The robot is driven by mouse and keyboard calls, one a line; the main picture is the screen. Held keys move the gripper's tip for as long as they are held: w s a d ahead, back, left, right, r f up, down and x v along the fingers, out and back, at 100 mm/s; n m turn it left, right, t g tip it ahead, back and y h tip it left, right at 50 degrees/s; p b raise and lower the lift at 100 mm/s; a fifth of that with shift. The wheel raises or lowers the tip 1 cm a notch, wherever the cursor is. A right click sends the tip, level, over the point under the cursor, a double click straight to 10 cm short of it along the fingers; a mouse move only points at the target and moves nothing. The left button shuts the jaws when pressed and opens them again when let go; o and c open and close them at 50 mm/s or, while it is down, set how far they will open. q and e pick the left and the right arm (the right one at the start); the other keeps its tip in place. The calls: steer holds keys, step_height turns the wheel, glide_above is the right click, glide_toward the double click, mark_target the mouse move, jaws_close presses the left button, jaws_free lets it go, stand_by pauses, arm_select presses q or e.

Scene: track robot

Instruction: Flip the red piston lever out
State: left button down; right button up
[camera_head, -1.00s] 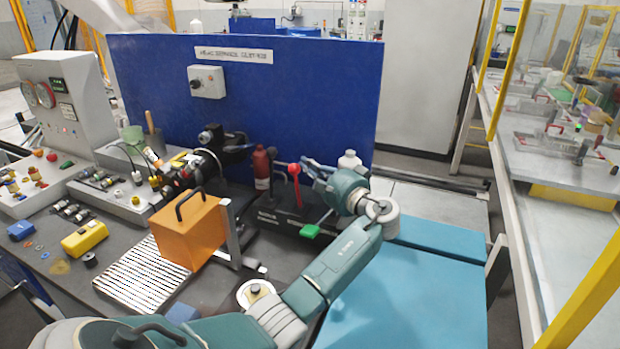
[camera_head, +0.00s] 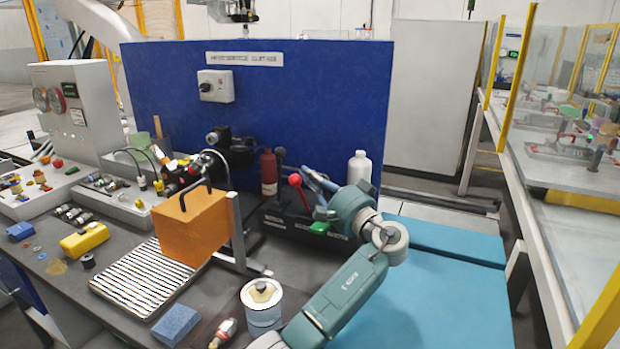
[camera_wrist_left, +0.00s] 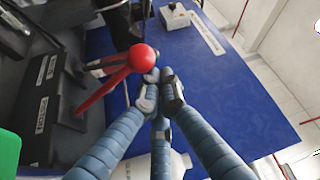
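The red piston lever (camera_head: 295,181) has a round red knob on a red stem. It leans to the left on a dark block (camera_head: 275,221) at the middle of the bench. In the left wrist view the red knob (camera_wrist_left: 142,58) is just left of the fingertips, with its stem running down left. My left gripper (camera_head: 316,178) is right beside the knob, on its right in the head view. Its blue fingers (camera_wrist_left: 160,82) converge with their tips together, with nothing seen between them. I cannot tell whether they touch the knob. My right gripper is out of view.
A green part (camera_head: 319,228) sits at the block's front. A red bottle (camera_head: 268,173) and a white bottle (camera_head: 360,168) stand behind. A blue panel (camera_head: 310,90) closes off the back. An orange box (camera_head: 192,226) is left, and a round can (camera_head: 262,305) is in front.

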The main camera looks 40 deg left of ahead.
arm_select(q)
step_height(320, 180, up, 10)
stand_by(0.6)
stand_by(0.4)
